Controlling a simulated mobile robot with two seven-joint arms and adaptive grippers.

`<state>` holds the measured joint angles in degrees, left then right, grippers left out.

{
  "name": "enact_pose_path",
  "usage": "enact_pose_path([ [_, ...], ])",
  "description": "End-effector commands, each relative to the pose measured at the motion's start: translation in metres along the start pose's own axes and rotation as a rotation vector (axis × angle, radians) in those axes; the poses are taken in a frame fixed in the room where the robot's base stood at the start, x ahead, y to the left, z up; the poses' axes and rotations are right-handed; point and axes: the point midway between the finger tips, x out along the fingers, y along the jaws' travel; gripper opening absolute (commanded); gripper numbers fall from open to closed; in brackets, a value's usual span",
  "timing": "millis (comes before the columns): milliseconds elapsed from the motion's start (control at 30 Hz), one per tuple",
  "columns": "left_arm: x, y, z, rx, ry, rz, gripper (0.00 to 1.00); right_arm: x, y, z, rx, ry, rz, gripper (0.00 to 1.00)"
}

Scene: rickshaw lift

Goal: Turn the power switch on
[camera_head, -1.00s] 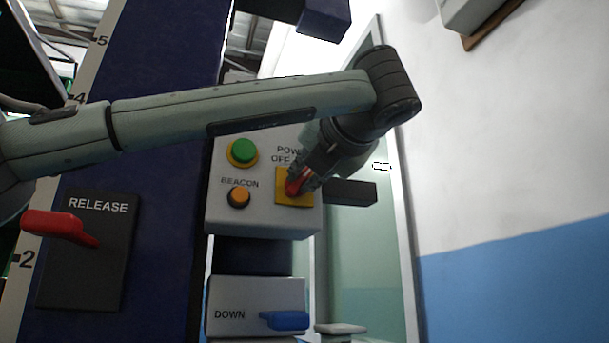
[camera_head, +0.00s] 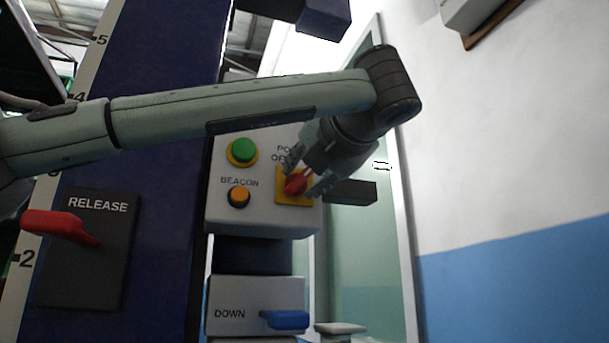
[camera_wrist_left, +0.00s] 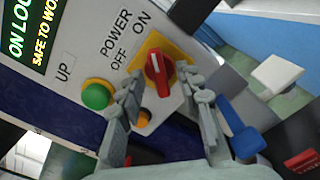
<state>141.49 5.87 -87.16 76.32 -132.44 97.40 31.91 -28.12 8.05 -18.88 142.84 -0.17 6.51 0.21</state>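The power switch is a red knob (camera_head: 295,184) on a yellow square plate, on the grey control box (camera_head: 222,212). In the left wrist view the knob (camera_wrist_left: 158,74) shows a white mark, and its marked end points toward the ON label. My left gripper (camera_head: 307,175) is open, with its fingers spread on either side of the knob. In the left wrist view the left gripper's fingertips (camera_wrist_left: 165,88) are apart, and I cannot tell whether either one touches the knob. My right gripper is not in view.
A green button (camera_head: 243,150) and an orange beacon button (camera_head: 238,196) sit left of the knob. A blue DOWN lever (camera_head: 286,319) is below. A red RELEASE lever (camera_head: 62,226) is at left. A dark bar (camera_head: 351,192) juts out right of the box.

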Motion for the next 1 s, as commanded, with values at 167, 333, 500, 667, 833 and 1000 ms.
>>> enact_pose_path([
  [167, 0.0, 0.0, 0.0, -0.001, -0.001, 0.0, 0.34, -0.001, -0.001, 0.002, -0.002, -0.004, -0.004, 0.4],
  [333, -0.014, 0.0, 0.001, -0.001, -0.003, -0.001, 0.34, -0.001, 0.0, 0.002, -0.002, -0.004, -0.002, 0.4],
  [500, -0.048, 0.0, 0.002, 0.0, -0.005, 0.0, 0.34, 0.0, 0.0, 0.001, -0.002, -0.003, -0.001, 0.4],
  [667, -0.082, 0.0, 0.001, -0.001, -0.005, 0.0, 0.34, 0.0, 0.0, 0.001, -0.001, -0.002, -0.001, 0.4],
  [833, -0.108, 0.0, 0.001, 0.0, -0.002, 0.001, 0.34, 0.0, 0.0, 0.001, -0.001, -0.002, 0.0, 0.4],
  [1000, -0.119, 0.0, 0.0, -0.001, -0.001, 0.001, 0.34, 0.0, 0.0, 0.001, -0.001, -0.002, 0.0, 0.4],
])
